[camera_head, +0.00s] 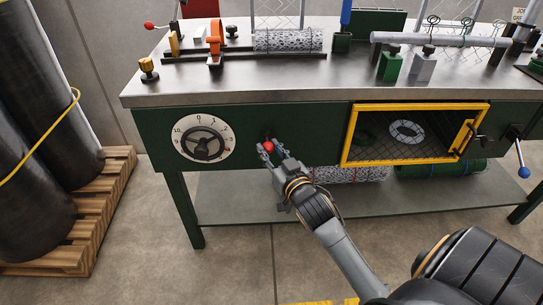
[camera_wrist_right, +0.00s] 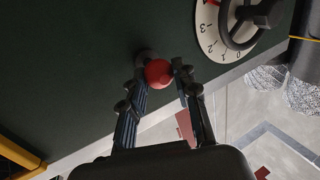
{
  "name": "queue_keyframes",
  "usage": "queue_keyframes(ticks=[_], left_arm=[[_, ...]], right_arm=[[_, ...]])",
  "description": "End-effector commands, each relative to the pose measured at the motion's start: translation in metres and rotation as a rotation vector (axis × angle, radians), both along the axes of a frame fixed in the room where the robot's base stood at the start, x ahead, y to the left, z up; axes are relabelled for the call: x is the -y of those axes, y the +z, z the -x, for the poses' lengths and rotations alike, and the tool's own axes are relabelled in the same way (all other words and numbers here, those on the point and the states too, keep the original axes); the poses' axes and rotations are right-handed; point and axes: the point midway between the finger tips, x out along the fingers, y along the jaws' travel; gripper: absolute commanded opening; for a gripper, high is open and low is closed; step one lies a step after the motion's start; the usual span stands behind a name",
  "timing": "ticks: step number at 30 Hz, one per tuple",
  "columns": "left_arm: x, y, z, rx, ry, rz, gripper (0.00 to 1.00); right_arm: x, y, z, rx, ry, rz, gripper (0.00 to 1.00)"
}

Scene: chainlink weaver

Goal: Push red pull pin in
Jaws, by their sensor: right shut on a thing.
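The red pull pin (camera_head: 268,147) has a round red knob and sits on the front of the green workbench panel, right of the dial. My right gripper (camera_head: 270,150) is at the knob, with a finger on either side of it. In the right wrist view the red knob (camera_wrist_right: 158,73) shows between the fingertips of my right gripper (camera_wrist_right: 160,76), close to the dark collar on the panel. The fingers are shut on the knob. How far the pin stands out is hard to tell. My left gripper is not in view.
A white numbered dial with a dark handwheel (camera_head: 203,139) is left of the pin. A yellow-framed mesh window (camera_head: 414,133) is to its right, with a blue-knobbed lever (camera_head: 522,171) beyond. Dark rolls (camera_head: 52,90) stand on a wooden pallet (camera_head: 91,225) at left. Floor in front is clear.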

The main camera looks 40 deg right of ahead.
Motion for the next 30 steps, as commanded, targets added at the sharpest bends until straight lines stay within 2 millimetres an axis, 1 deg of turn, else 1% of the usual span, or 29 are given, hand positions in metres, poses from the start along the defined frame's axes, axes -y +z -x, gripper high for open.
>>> queue_keyframes(ticks=[2,9,10,11,12,13,23,26,29,30], left_arm=[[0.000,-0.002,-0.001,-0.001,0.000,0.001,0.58],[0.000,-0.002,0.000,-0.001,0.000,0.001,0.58],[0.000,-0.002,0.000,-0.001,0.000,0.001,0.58],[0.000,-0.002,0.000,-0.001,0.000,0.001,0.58],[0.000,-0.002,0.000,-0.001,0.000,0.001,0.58],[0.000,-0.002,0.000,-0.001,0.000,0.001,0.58],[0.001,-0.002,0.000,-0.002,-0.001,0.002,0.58],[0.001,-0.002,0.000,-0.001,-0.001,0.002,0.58],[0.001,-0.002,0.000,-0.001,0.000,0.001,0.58],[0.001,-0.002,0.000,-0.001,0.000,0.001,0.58]], right_arm=[[0.003,0.000,-0.004,-0.002,-0.002,0.000,0.00],[0.003,0.001,-0.004,0.002,-0.003,0.000,0.00],[0.003,0.001,-0.004,0.002,-0.003,0.000,0.33],[0.004,0.001,-0.004,0.002,-0.003,0.000,0.39],[0.004,0.001,-0.004,0.002,-0.003,0.000,0.48],[0.003,0.001,-0.004,0.002,-0.003,0.000,0.51],[0.002,-0.001,-0.001,-0.001,-0.002,-0.001,0.51],[0.001,-0.002,0.007,-0.003,-0.002,-0.001,0.51],[-0.002,-0.002,0.024,-0.004,-0.003,-0.003,0.51],[-0.003,-0.002,0.033,-0.003,-0.003,-0.004,0.51]])
